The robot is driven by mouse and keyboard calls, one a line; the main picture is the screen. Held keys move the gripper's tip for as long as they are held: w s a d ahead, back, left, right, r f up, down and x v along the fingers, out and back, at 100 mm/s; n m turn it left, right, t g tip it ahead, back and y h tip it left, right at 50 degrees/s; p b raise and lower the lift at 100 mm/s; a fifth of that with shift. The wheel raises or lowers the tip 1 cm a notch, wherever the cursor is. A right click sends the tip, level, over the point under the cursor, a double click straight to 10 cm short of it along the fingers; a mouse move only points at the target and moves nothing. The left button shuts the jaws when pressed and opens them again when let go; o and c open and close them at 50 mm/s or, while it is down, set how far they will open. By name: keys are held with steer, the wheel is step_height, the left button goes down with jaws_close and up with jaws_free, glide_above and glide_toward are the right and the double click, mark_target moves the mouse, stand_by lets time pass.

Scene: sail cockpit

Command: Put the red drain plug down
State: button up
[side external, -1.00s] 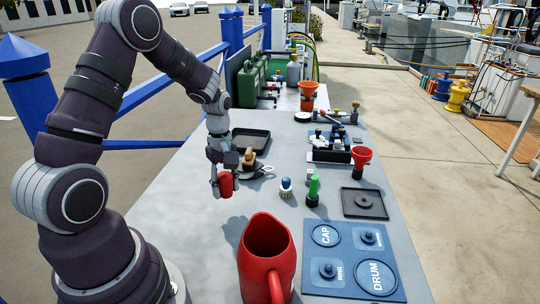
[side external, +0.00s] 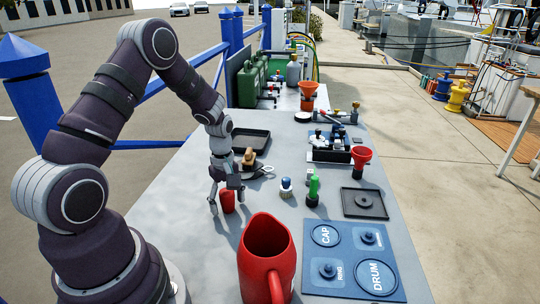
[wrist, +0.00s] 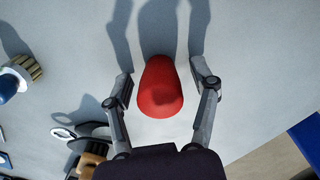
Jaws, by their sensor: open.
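The red drain plug (side external: 228,201) stands on the grey table to the left of the red jug. It also shows in the wrist view (wrist: 160,88), between my two fingers. My gripper (side external: 226,206) is open and low over the table, with one finger on each side of the plug. In the wrist view my gripper (wrist: 161,86) shows a gap between each fingertip and the plug. The plug's far side is hidden.
A red jug (side external: 266,262) stands close in front. A blue-topped brush (side external: 286,187) and a green-handled tool (side external: 314,187) stand to the right. A wooden-handled tool (side external: 249,157) lies just behind. A labelled blue mat (side external: 340,240) lies front right. Left of the plug the table is clear.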

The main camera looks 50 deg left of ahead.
mark_target(229, 194)
steer(key=shift+r, duration=0.1)
step_height(229, 194, up, 11)
steer(key=shift+r, duration=0.2)
steer(key=s+d+r+m+t, duration=0.5)
steer(key=d+m, duration=0.7)
steer(key=m, duration=0.6)
step_height(229, 194, up, 4)
steer(key=shift+s+d+r+t, duration=0.1)
steer(key=shift+s+d+t, duration=0.15)
steer(key=shift+s, duration=0.9)
